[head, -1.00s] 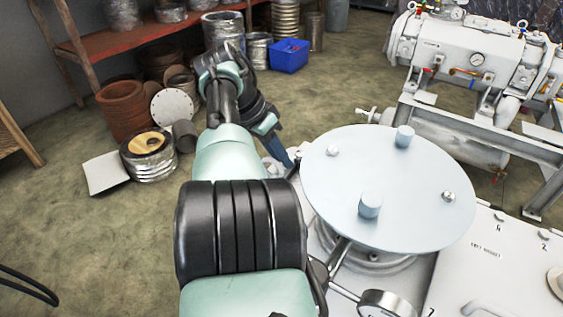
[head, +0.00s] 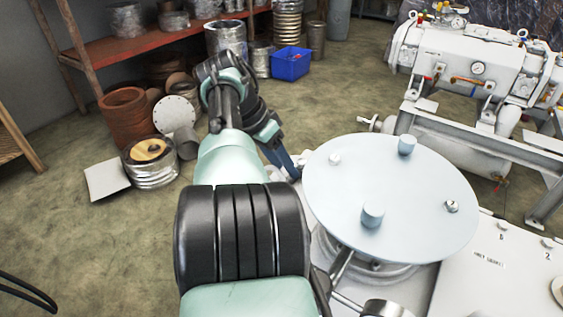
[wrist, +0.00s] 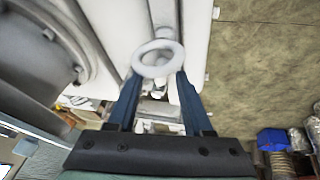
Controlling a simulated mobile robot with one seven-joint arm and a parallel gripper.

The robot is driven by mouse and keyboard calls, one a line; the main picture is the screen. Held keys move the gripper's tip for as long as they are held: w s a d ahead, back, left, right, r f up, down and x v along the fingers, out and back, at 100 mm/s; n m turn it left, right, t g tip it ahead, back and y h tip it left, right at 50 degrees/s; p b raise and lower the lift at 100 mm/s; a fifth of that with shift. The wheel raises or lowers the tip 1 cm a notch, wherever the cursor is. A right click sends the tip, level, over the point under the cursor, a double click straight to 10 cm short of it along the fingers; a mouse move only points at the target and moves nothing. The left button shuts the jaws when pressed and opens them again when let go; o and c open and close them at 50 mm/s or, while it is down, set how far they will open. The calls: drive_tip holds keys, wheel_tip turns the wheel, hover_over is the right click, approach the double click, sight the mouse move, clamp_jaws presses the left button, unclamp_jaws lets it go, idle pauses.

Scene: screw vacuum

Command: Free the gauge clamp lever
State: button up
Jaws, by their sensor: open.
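My gripper (wrist: 158,77) shows in the wrist view as two blue fingers spread apart. A pale ring (wrist: 139,63) lies at the fingertips, overlapping the gap between them. I cannot tell whether the fingers touch it, or whether it belongs to the clamp lever. In the head view one blue finger (head: 284,161) reaches down beside the left edge of a large pale round plate (head: 390,190); its tip is close to the white machine top. A round gauge (head: 384,308) is cut off at the bottom edge. No clamp lever can be clearly made out.
The round plate carries two upright pegs and bolts, close to the right of my arm. A white machine on a frame (head: 470,66) stands at the back right. Drums, a blue bin (head: 291,63) and a red shelf (head: 150,35) are at the back left. Open floor lies between.

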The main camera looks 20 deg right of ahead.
drive_tip(key=p+v, duration=0.4)
drive_tip(key=v, duration=0.8)
drive_tip(key=shift+a+r, duration=0.15)
drive_tip(key=shift+r, duration=0.2)
